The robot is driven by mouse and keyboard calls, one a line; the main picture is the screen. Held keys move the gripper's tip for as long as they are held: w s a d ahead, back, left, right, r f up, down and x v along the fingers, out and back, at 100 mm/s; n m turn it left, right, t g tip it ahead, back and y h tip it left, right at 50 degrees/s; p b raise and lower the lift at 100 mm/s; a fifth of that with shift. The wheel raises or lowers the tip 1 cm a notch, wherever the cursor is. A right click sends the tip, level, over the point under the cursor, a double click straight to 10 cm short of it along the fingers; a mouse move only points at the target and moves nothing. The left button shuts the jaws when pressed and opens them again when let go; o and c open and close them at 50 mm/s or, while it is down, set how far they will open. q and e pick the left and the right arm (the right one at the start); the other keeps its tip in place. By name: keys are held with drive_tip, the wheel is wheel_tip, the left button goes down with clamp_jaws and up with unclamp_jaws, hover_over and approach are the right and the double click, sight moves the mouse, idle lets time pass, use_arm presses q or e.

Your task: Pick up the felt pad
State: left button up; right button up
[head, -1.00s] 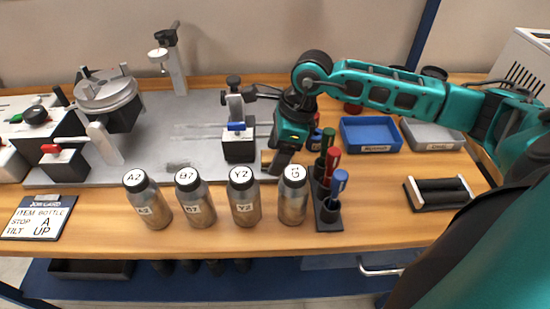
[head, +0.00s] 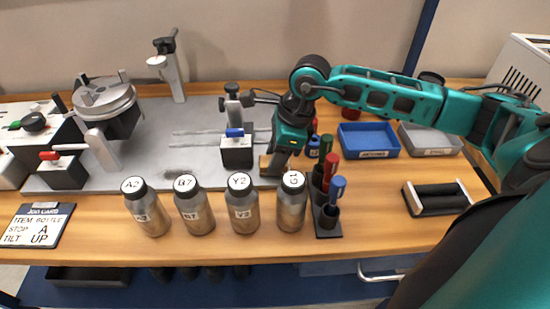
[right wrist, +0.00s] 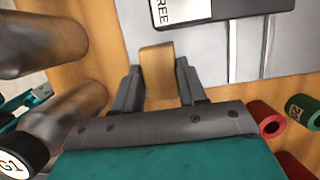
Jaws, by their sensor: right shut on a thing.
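The felt pad (right wrist: 157,72), a small tan block, is between the two fingers of my right gripper (right wrist: 160,84) in the right wrist view. The gripper is shut on it. In the head view the right gripper (head: 274,167) points down at the front edge of the grey plate, behind the G1 bottle, and a bit of the tan pad (head: 265,163) shows at its left. I cannot tell whether the pad touches the surface below. My left gripper is not in view.
Several metal bottles stand in front, with G1 (head: 292,205) nearest the gripper. A marker rack (head: 328,225) is close on the right. A black block with a blue lever (head: 236,152) is close on the left. Blue (head: 368,141) and grey trays lie further right.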

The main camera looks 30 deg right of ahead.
wheel_tip(320, 180, up, 20)
drive_tip(key=p, duration=0.1)
drive_tip(key=shift+f+p, duration=0.15)
drive_tip(key=shift+p, duration=0.25)
drive_tip(key=o, duration=0.5)
drive_tip(key=shift+c, duration=0.2)
drive_tip(key=c, duration=0.4)
drive_tip(key=shift+o, duration=0.2)
drive_tip(key=shift+f, duration=0.1)
